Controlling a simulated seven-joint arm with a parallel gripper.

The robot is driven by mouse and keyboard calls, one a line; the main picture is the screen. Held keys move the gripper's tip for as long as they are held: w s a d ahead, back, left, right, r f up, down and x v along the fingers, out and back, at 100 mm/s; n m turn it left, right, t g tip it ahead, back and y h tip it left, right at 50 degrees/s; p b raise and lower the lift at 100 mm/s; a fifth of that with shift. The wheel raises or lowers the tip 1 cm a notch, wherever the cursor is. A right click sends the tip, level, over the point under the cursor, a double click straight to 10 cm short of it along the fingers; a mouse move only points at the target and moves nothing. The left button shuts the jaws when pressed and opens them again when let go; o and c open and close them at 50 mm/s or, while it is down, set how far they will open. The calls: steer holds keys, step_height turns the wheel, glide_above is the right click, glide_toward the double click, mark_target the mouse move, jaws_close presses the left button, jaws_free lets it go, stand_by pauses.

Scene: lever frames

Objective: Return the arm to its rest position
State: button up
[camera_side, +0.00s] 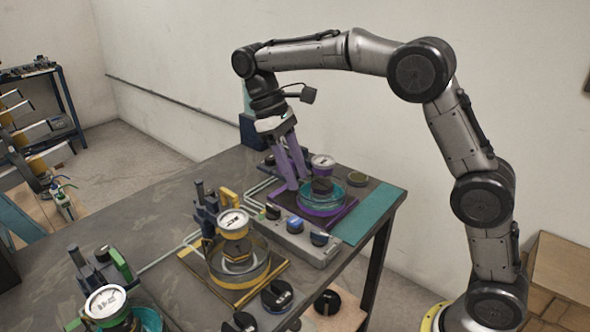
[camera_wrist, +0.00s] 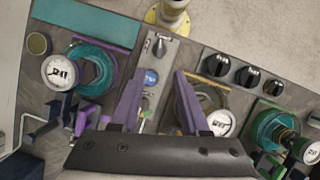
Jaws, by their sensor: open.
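My gripper (camera_side: 298,184) has purple fingers and hangs from my arm, pointing down beside the purple-framed station (camera_side: 319,206). In the wrist view my gripper (camera_wrist: 159,76) is open, its two fingers apart, with nothing held between them. Between and beyond the fingers lies the grey control box (camera_wrist: 152,60). The purple station with its teal ring (camera_wrist: 100,66) and dial is left of the fingers. I cannot tell from the side view whether a fingertip touches that station.
The yellow-framed station (camera_side: 240,262) stands in the middle of the dark table (camera_side: 165,200). A green-handled station (camera_side: 108,304) is at front left. Black knobs (camera_side: 277,295) stand near the table's front edge. A teal strip (camera_side: 368,214) lies at the right. Space above the table is clear.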

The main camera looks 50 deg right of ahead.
steer(key=s+d+r+t, duration=0.35)
steer(key=s+r, duration=0.55)
steer(key=s, duration=0.3)
steer(key=s+f+m+t+y, duration=0.1)
steer(key=s+f+m+t, duration=0.1)
steer(key=s+f+t, duration=0.4)
steer(key=s+f, duration=0.4)
steer(key=s, duration=0.1)
steer(key=shift+s+a+f+m, duration=0.15)
steer(key=shift+a+m, duration=0.15)
steer(key=shift+m, duration=0.1)
